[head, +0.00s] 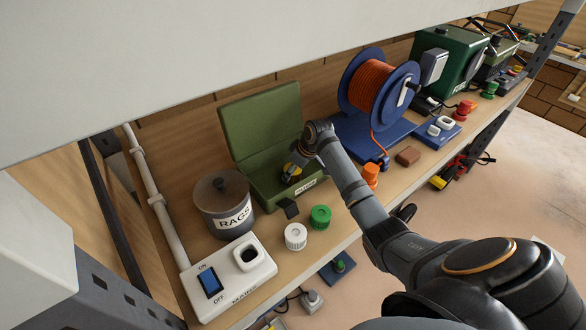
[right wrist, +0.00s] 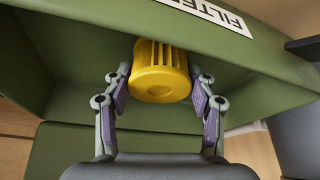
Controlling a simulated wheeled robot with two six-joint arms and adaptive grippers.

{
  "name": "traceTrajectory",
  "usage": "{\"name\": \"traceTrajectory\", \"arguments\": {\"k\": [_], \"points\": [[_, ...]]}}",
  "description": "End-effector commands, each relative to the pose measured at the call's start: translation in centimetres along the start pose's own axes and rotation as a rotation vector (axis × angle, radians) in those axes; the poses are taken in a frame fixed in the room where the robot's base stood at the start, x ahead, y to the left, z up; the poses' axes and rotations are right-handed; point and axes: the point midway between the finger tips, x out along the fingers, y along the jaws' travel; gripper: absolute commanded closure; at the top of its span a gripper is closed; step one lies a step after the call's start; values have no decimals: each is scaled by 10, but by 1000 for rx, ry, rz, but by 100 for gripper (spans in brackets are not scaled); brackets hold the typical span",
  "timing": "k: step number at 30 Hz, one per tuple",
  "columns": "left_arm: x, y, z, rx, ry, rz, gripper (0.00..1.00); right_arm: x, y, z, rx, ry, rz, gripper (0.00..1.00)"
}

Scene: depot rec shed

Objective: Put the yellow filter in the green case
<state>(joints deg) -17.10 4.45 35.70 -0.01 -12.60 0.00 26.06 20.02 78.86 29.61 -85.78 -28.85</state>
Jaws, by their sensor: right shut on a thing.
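The green case (head: 262,122) stands on the shelf with its lid raised against the back and a FILTERS label on its front. My right gripper (head: 294,171) is over the front part of the open case. In the right wrist view, my right gripper (right wrist: 160,86) is shut on the ribbed yellow filter (right wrist: 160,70), one finger on each side. The filter overlaps the case's front wall (right wrist: 90,30) there; whether it touches the floor of the case cannot be told. In the head view the yellow filter (head: 289,169) is mostly hidden by the gripper. My left gripper is not in view.
A RAGS pot (head: 222,203) stands left of the case. An orange cable reel (head: 378,87) stands to the right. A white switch box (head: 228,278) is at front left.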

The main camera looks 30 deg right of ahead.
Motion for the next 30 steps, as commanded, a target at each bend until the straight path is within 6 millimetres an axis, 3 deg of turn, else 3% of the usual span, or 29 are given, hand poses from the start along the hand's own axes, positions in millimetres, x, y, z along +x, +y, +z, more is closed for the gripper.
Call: {"name": "traceTrajectory", "arguments": {"k": [7, 8, 12, 23, 26, 30], "points": [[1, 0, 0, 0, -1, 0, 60, 4, 0, 2, 0, 0, 0, 76], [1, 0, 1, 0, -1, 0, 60, 3, 0, 2, 0, 0, 0, 39], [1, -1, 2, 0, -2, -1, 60, 3, 0, 1, 0, 0, 0, 20], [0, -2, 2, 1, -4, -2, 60, -1, 0, 0, 0, 1, 1, 20], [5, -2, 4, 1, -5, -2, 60, -13, 2, 0, -1, 2, 4, 20], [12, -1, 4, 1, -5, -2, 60, -47, 2, 0, -1, 3, 6, 20]]}}
